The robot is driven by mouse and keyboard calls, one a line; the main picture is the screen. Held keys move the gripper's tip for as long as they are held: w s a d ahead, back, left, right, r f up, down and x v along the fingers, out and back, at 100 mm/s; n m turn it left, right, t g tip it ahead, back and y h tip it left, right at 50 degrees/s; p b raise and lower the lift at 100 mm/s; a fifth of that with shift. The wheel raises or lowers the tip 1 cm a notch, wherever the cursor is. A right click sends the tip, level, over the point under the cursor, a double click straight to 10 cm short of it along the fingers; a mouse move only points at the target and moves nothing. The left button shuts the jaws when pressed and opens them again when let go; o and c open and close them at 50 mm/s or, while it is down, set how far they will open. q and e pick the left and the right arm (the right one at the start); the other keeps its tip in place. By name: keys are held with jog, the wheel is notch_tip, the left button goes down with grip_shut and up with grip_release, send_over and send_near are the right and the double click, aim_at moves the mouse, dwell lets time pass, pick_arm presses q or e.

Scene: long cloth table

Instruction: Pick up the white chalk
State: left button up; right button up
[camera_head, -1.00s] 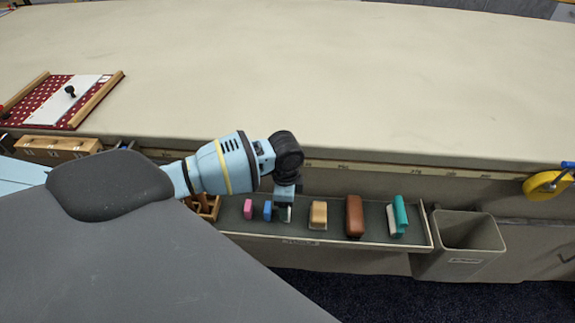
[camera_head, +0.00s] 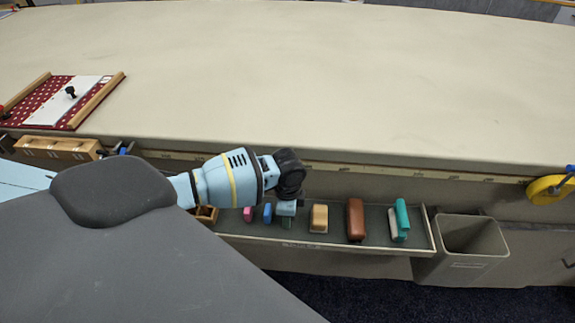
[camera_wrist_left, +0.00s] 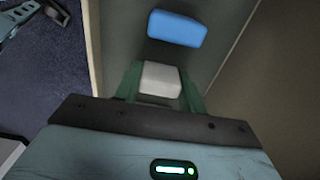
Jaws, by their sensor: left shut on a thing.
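The white chalk (camera_wrist_left: 160,79) sits between the green fingers of my left gripper (camera_wrist_left: 161,88) in the left wrist view. The fingers are shut on it from both sides. In the head view, my left gripper (camera_head: 287,222) points down into the shelf tray (camera_head: 334,246) along the table's front and hides the chalk. I cannot tell whether the chalk touches the tray floor. A blue chalk (camera_head: 267,211) lies just left of the gripper; it also shows in the left wrist view (camera_wrist_left: 177,28). My right gripper is not in view.
A pink chalk (camera_head: 248,214) lies left of the blue one. A tan block (camera_head: 318,217), a brown eraser (camera_head: 355,219) and a teal-and-white piece (camera_head: 401,219) stand to the right. A grey bin (camera_head: 470,237) hangs beyond the tray. The tabletop (camera_head: 330,70) above is mostly clear.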

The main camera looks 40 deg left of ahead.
pick_arm(q)
jog(key=shift+c, duration=0.3)
